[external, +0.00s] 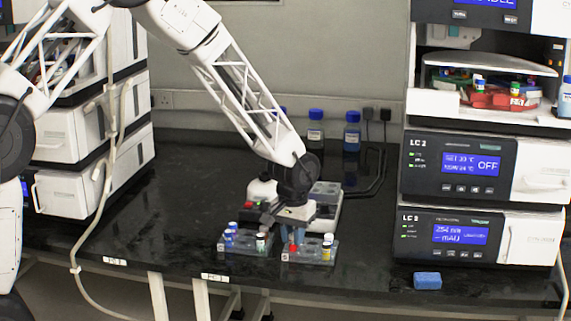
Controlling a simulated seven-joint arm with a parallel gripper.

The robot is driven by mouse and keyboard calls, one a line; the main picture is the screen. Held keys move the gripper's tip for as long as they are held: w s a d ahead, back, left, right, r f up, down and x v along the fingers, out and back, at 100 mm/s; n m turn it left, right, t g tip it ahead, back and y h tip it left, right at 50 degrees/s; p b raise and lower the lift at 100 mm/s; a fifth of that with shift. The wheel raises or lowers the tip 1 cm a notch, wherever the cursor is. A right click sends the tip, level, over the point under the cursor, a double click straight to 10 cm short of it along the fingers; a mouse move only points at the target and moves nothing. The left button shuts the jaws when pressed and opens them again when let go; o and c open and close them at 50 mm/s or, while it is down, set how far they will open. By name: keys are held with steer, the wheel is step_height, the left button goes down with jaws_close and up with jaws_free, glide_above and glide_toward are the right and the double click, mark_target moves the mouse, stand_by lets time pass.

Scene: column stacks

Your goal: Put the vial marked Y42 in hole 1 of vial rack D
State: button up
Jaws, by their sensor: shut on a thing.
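My gripper (295,240) points down over the right-hand of two clear vial racks at the front of the bench. It is shut on a vial that is mostly hidden between the fingers; its mark cannot be read. The left-hand rack (243,250) holds several vials, including blue-capped ones (229,236) and a pale-capped one (261,240). Rack letters, hole numbers and vial marks are too small to read. I cannot tell whether the held vial is in a hole.
A white device with a grey top (327,190) stands close behind the gripper. Blue-capped bottles (352,132) stand at the back. Stacked instruments (480,230) fill the right side, and a blue block (427,281) lies before them. The bench left of the racks (160,230) is clear.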

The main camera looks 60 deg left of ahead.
steer(key=shift+f, duration=0.55)
steer(key=o, duration=1.2)
steer(key=shift+r, duration=0.2)
steer(key=shift+r, duration=2.8)
